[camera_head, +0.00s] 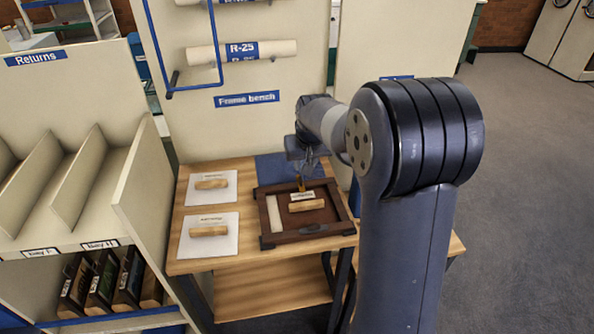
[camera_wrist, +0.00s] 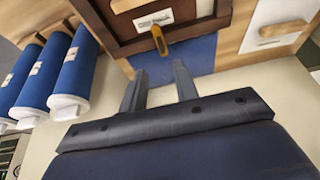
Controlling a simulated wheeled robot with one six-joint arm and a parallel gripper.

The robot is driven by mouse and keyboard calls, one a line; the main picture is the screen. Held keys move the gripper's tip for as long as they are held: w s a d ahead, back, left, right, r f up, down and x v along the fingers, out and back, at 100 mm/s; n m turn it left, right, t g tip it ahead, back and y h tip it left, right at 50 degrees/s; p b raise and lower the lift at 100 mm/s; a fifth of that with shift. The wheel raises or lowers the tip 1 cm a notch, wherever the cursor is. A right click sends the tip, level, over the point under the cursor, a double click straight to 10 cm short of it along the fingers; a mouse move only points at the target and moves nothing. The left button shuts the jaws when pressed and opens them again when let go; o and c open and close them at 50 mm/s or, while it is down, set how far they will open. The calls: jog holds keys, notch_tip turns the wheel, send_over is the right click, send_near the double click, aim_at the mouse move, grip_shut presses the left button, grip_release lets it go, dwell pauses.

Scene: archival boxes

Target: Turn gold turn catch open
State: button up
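The gold turn catch (camera_wrist: 159,40) is a small gold tab at the edge of the dark wooden frame (camera_wrist: 128,47) in the wrist view. In the head view the catch (camera_head: 301,185) is a small gold spot at the far edge of the frame (camera_head: 265,215), which lies on the bench. My gripper (camera_wrist: 159,82) is open and empty, its two fingers spread either side of the catch's line but short of it. In the head view my gripper (camera_head: 303,168) is above the far side of the frame; its fingertips are hard to make out.
A white label (camera_head: 302,196) and a wooden block (camera_head: 306,205) sit on the frame. Two white sheets with wooden blocks (camera_head: 211,184) lie left on the bench (camera_head: 186,258). A blue mat (camera_head: 270,168) lies behind the frame. Shelving (camera_head: 140,190) stands left.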

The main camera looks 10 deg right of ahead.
aim_at(301, 180)
jog(key=x, duration=1.1)
jog(key=shift+w+r, duration=0.1)
jog(key=shift+w, duration=0.1)
grip_shut()
